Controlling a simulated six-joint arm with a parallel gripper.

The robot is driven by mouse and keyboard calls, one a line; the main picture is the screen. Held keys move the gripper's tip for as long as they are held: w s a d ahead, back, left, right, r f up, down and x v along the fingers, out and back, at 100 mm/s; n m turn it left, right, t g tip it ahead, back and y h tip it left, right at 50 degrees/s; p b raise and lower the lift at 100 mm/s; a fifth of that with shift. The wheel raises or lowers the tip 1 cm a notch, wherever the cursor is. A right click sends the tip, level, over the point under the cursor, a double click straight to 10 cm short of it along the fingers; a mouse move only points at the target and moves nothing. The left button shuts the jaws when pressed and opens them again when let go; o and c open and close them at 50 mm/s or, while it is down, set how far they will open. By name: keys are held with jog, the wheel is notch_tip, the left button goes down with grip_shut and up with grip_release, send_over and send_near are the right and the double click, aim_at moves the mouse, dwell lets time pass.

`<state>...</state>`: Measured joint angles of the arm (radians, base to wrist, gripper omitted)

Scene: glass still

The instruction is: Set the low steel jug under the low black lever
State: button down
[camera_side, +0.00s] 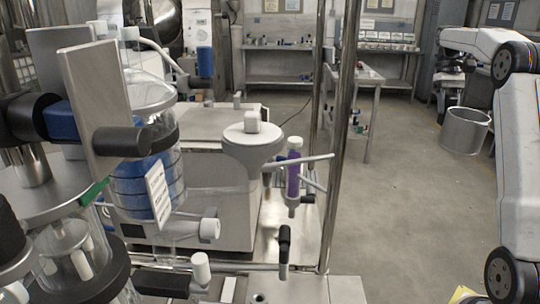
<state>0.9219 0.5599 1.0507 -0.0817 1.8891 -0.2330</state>
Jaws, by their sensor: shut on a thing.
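The low steel jug (465,132) is a short, wide, open-topped vessel at the right, upright and well apart from the still. My white arm comes in from the right edge, and its wrist hangs down behind the jug's left side. My gripper (448,103) is small and dark here, shut at the jug's left rim; the exact grip is hard to make out. The low black lever (285,238) stands near the bottom centre on a small tap, far to the left of the jug. The place below it is partly cut by the lower picture area.
A tall steel post (342,140) stands between the lever and the jug. A purple-filled tube (294,172) and thin rods jut out above the lever. Glass vessels (145,150) crowd the left. A steel bench (345,290) lies at bottom centre. Open floor shows right of the post.

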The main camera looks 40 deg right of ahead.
jog(key=w+a, duration=0.3)
jog(key=a, duration=0.1)
jog(key=s+d, duration=0.4)
jog(key=d, duration=0.1)
jog(key=shift+s+d, duration=0.3)
jog(key=shift+d, duration=0.1)
dwell(0.4)
jog(key=shift+w+a, duration=0.1)
